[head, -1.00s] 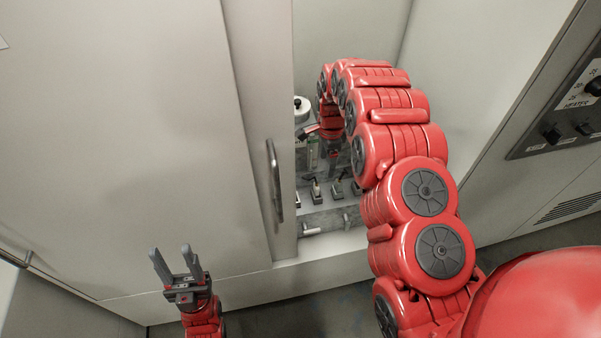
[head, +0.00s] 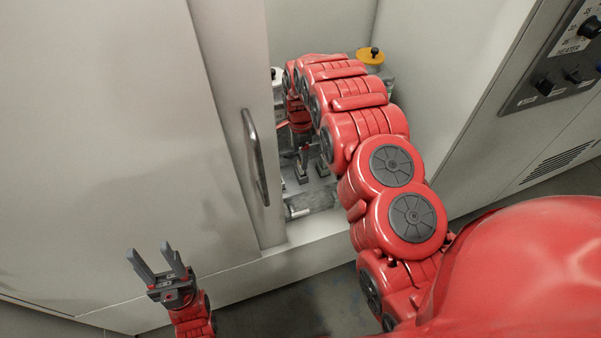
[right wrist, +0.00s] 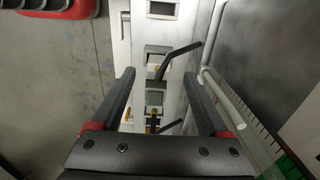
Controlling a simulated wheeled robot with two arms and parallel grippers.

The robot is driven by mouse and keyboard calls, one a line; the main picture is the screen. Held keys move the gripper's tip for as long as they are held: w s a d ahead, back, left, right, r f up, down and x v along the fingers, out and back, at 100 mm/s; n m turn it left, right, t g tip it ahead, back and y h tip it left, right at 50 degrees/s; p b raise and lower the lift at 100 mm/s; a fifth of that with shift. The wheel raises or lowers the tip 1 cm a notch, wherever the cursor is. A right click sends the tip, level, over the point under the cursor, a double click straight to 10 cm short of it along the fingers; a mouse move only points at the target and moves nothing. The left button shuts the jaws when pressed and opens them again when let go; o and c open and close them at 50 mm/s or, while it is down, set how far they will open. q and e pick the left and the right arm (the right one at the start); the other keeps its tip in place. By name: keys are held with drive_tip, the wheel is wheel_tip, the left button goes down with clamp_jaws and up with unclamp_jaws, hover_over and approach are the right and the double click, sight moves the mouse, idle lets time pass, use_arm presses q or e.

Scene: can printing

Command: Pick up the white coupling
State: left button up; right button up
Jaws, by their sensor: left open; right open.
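I cannot make out the white coupling for certain. A small white rounded part (head: 277,73) shows at the back of the cabinet opening in the head view, partly behind my right arm. My right arm reaches into the cabinet, and its gripper is mostly hidden by the arm there. In the right wrist view my right gripper (right wrist: 158,74) is open, with nothing held between its fingers. Beyond the fingers are block-like fittings (right wrist: 155,98) and a dark lever (right wrist: 180,58). My left gripper (head: 152,252) is open and empty, outside the cabinet at the lower left.
The cabinet door's metal handle (head: 256,158) stands left of the opening. An orange-topped part (head: 370,56) is at the back right. Several lever fittings (head: 301,172) line the cabinet floor. A heater control panel (head: 560,62) is at the right. A pale pipe (right wrist: 232,104) runs right of my right gripper.

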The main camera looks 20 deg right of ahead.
drive_tip(key=shift+s+f, duration=0.1)
drive_tip(key=shift+f, duration=0.1)
drive_tip(key=shift+f+p, duration=0.5)
drive_tip(key=shift+p, duration=0.05)
wheel_tip(320, 180, down, 3)
drive_tip(key=shift+r+p, duration=0.1)
drive_tip(key=shift+p, duration=0.7)
drive_tip(key=shift+f, duration=0.8)
clamp_jaws()
